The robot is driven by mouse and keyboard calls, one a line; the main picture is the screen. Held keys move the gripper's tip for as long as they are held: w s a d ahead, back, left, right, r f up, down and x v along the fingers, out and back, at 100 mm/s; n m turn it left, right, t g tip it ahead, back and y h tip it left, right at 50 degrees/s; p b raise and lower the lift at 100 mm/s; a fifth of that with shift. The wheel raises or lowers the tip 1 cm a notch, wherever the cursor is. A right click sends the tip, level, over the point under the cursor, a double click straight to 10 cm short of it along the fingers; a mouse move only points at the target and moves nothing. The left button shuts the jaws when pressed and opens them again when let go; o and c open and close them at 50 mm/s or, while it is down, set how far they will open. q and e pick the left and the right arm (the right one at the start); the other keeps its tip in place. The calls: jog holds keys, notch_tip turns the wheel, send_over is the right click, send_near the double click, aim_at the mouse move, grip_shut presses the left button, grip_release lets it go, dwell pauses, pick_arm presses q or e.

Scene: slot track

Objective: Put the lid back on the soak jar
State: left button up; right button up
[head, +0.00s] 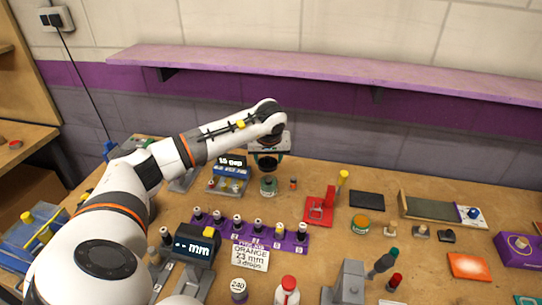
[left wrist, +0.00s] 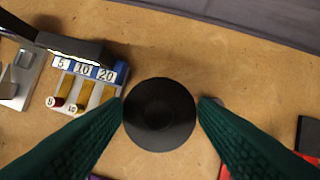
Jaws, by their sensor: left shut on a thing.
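The soak jar appears to be the small grey-green jar (head: 268,188) on the bench, directly below my left gripper in the head view. My left gripper (head: 268,157) points down and is shut on a round black lid (left wrist: 160,115). In the left wrist view the lid sits between the two green fingers (left wrist: 160,112) and hides whatever is under it. In the head view the lid (head: 267,165) shows as a dark shape a little above the jar. My right gripper is not in view.
A small orange-capped bottle (head: 293,184) stands close to the jar's right. A red stand (head: 320,210) is farther right, and a purple rack (head: 290,243) of several droppers lies in front.

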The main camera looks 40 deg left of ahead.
pick_arm(q)
jog(key=shift+f, duration=0.55)
jog(key=shift+f+b, duration=0.35)
jog(key=shift+b, duration=0.2)
jog(key=shift+f+b, duration=1.25)
jog(key=shift+f, duration=0.6)
jog(key=shift+w+d, duration=0.1)
jog(key=shift+r, duration=0.1)
jog(key=shift+f, duration=0.2)
jog(key=o, duration=1.5)
